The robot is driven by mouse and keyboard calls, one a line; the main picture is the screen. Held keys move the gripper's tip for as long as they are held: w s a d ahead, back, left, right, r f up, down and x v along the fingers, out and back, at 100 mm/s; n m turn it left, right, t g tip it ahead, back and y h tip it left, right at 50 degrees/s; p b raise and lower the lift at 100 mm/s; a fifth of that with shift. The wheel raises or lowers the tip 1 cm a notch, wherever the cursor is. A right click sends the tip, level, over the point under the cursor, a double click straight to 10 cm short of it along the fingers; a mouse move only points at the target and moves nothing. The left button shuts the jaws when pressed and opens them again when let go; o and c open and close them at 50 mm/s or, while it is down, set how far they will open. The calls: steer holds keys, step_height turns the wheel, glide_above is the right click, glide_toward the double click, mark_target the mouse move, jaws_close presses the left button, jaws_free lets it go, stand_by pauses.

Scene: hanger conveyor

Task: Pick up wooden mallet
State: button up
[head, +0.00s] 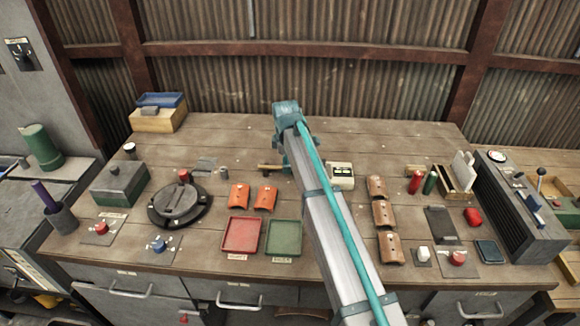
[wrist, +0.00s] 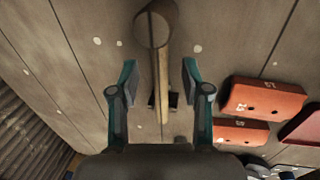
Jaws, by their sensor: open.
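The wooden mallet (wrist: 163,75) lies on the bench in the wrist view, its round dark-brown head (wrist: 157,24) at the top and its pale handle running down between my fingers. In the head view part of the mallet (head: 268,168) shows just left of my arm; the rest is hidden behind it. My gripper (wrist: 160,78) is open, with one teal finger on each side of the handle and a gap on both sides. In the head view only a bit of teal by the mallet may be my gripper; most is hidden.
Two orange blocks (wrist: 262,97) lie right of my gripper in the wrist view, near a red tray (head: 240,235) and a green tray (head: 284,237). A cream meter box (head: 341,176) stands right of my arm. The bench behind the mallet is mostly bare.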

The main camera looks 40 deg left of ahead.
steer(key=shift+w+a+f+p, duration=0.1)
steer(key=shift+w+f+p, duration=0.1)
steer(key=shift+f, duration=0.6)
steer(key=shift+w+a+f+p, duration=0.1)
steer(key=shift+f+p, duration=0.05)
steer(key=shift+f, duration=0.6)
jaws_close()
steer(key=shift+r, duration=0.15)
